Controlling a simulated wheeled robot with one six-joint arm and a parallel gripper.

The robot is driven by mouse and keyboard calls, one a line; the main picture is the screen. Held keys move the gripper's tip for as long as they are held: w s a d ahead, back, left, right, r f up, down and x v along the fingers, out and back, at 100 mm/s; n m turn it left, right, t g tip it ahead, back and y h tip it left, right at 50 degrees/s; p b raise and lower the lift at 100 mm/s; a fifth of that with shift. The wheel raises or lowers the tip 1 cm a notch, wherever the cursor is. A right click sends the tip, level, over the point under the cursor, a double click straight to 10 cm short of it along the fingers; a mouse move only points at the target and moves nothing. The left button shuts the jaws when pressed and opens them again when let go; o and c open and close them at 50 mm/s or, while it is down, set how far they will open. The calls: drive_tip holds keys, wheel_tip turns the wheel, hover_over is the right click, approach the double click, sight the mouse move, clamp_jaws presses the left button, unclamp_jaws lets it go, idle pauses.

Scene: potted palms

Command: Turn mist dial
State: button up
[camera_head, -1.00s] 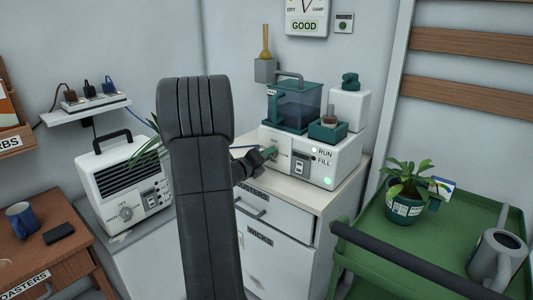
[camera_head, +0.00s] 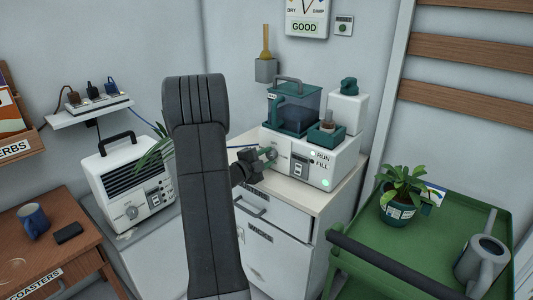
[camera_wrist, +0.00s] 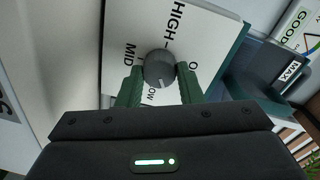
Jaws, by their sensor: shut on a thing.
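The mist dial is a grey round knob (camera_wrist: 158,68) on a white panel marked HIGH, MID, LOW and a partly hidden label starting with O. In the wrist view, my gripper (camera_wrist: 160,80) has one green finger on each side of the knob and is shut on it. Its pointer setting is hard to read. In the head view, my gripper (camera_head: 268,157) reaches the left part of the front of the white mist unit (camera_head: 339,172). The unit's RUN and FILL lamps look lit green. The knob is mostly hidden there by my gripper.
A teal tank (camera_head: 292,110) and a white bottle (camera_head: 347,113) stand on the mist unit, above a drawer cabinet (camera_head: 280,215). A white heater (camera_head: 130,180) with its own dial stands left. A green cart (camera_head: 440,232) at right holds a potted plant (camera_head: 402,195) and watering can (camera_head: 482,262).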

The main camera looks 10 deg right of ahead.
drive_tip(key=n+p, duration=0.3)
drive_tip(key=n, duration=0.2)
drive_tip(key=n+p, duration=0.3)
drive_tip(key=n, duration=0.3)
drive_tip(key=shift+f+h, duration=0.1)
drive_tip(key=shift+h, duration=0.3)
drive_tip(key=shift+n, duration=0.3)
drive_tip(key=o, duration=1)
drive_tip(key=v, duration=1.3)
drive_tip(key=shift+s+a, duration=0.2)
drive_tip(key=shift+a, duration=0.15)
